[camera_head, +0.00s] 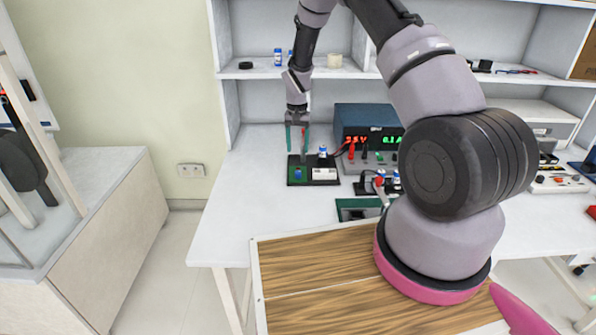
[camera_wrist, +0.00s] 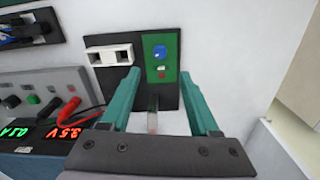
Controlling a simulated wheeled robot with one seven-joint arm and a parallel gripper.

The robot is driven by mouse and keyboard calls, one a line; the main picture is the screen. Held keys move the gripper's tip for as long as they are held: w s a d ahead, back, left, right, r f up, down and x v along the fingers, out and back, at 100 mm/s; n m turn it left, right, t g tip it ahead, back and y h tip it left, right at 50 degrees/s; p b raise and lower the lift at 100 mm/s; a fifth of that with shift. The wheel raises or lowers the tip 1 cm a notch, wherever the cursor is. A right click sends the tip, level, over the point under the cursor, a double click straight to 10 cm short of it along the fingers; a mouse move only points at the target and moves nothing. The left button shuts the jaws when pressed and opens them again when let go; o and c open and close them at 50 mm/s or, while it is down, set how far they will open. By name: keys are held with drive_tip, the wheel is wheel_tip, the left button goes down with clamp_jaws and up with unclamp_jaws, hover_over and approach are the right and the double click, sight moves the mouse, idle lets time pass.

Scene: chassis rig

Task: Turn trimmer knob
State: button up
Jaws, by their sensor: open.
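The green board is set on a black base (camera_wrist: 100,42), together with a white block (camera_wrist: 110,55). In the head view the blue knob (camera_head: 297,174) is small, on the left part of the black base on the bench. My gripper (camera_head: 297,140) points down above the base, its teal fingers apart and empty. In the wrist view my gripper (camera_wrist: 157,84) has its fingertips on either side of the green board, apart from the knob.
A power supply (camera_head: 368,122) with lit digits and red and black leads stands right of the base. A second green board (camera_head: 352,212) lies nearer the bench front. A shelf (camera_head: 270,72) with small items is above. The bench left of the base is clear.

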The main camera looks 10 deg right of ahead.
sight(298, 172)
wheel_tip(298, 172, down, 11)
drive_tip(key=shift+r, duration=0.2)
idle(0.3)
